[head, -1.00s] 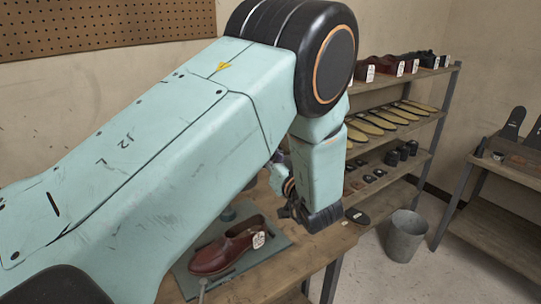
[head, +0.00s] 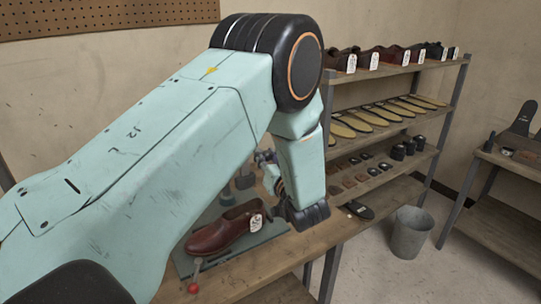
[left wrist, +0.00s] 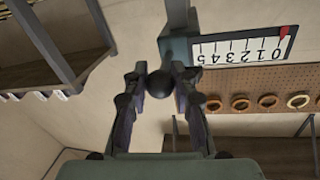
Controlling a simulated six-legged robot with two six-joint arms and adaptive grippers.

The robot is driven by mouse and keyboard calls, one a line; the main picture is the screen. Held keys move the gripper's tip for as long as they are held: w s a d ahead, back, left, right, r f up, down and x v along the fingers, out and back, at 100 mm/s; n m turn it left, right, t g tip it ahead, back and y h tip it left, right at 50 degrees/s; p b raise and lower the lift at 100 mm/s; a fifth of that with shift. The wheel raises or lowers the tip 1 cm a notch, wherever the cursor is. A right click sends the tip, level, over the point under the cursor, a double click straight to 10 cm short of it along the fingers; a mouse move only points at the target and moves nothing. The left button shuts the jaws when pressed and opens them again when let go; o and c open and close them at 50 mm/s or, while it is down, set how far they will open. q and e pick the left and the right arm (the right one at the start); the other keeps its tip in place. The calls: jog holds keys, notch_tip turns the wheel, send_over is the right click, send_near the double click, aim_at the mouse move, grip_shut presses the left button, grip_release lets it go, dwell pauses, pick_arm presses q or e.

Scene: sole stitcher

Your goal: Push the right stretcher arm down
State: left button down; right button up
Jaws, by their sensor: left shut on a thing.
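My left gripper (left wrist: 159,72) is shut on a black ball knob (left wrist: 159,86), which sits between its two fingers in the left wrist view. A grey-blue post (left wrist: 176,40) rises right behind the knob, beside a white number scale (left wrist: 240,46) with a red mark at the 0 end. In the head view my left gripper (head: 264,157) is small and partly hidden by my own arm. I cannot tell there which part of the stretcher it holds. A dark red shoe (head: 222,234) with a white tag lies on a grey plate (head: 262,235) below. My right gripper is not in view.
The plate lies on a wooden bench (head: 345,228). A red ball (head: 193,288) on a thin rod stands at the plate's front. Shelves (head: 400,120) with shoes and soles stand behind to the right. A grey bucket (head: 410,235) stands on the floor.

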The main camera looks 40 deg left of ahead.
pick_arm(q)
notch_tip(320, 180, down, 14)
jog(key=b, duration=0.8)
jog(key=shift+s, duration=0.15)
jog(key=c, duration=1.5)
grip_release()
jog(key=o, duration=0.4)
jog(key=shift+r, duration=0.1)
jog(key=shift+o, duration=0.2)
jog(key=shift+r, duration=0.1)
jog(key=shift+d, duration=0.15)
jog(key=v, duration=0.7)
